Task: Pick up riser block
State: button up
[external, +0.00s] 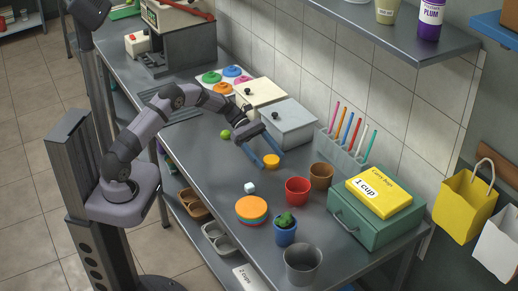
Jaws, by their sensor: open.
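My gripper (271,160) reaches over the middle of the counter, its two blue fingers spread and pointing down and toward the front. A short orange round block (271,162) shows at the fingertips, between them in this view. I cannot tell whether the fingers touch it or are still above it. No thing is labelled as the riser block; this orange block may be it, but I cannot be sure.
Red (297,191) and brown (321,176) cups stand right of the gripper. Lidded boxes (291,124) and a straw holder (345,146) line the wall.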

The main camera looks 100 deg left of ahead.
aim_at(268, 157)
jog(key=shift+w+f, duration=0.1)
jog(key=c, duration=1.1)
notch_tip(268, 157, up, 10)
jog(key=shift+r, duration=0.1)
